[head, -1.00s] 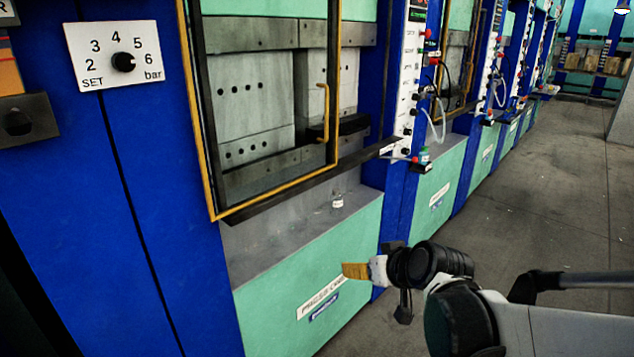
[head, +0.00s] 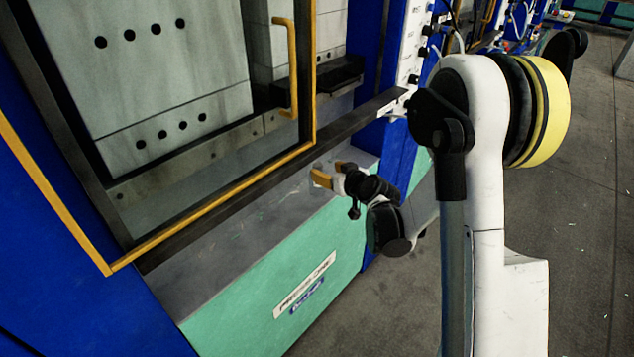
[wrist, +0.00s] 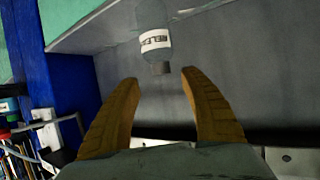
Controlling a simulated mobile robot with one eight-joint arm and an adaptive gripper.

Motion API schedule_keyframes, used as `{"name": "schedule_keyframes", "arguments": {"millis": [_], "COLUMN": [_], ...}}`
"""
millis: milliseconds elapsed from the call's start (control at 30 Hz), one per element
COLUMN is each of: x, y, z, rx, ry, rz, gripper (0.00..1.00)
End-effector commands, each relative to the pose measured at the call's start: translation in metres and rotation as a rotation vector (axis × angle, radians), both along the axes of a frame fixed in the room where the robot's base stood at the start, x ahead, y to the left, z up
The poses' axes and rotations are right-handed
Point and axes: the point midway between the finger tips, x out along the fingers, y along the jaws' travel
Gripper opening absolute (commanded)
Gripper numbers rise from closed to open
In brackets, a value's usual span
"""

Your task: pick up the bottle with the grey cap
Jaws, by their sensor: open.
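The bottle with the grey cap (wrist: 155,40) shows in the wrist view, clear with a white printed label. Its cap (wrist: 160,68) points down in the picture, towards the space between my fingers. It stands on the grey ledge of the press. My gripper (wrist: 158,80) is open, with a yellow-brown finger on either side of the cap's line; the bottle is just beyond the fingertips, not held. In the head view my gripper (head: 329,176) is over the ledge (head: 240,255), and the bottle is mostly hidden there.
The press's yellow-edged door frame (head: 215,215) and dark rail (head: 270,180) stand close above the ledge. A blue pillar (wrist: 70,75) with cables and a teal-topped item (wrist: 8,106) is left in the wrist view. Open floor (head: 590,220) lies to the right.

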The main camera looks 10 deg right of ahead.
Motion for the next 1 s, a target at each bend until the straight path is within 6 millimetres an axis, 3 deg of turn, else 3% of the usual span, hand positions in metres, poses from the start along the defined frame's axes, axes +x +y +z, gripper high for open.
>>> {"name": "schedule_keyframes", "arguments": {"millis": [400, 700, 733, 900, 1000], "x": [0.051, 0.057, 0.057, 0.057, 0.057], "y": [0.015, 0.016, 0.016, 0.016, 0.016], "z": [-0.024, -0.023, -0.023, -0.023, -0.024], "rx": [0.000, 0.001, 0.001, 0.001, 0.001], "ry": [0.001, 0.001, 0.001, 0.001, 0.001], "rz": [0.000, 0.000, 0.000, 0.000, 0.000], "gripper": [0.52, 0.52, 0.47, 0.00, 0.00]}}
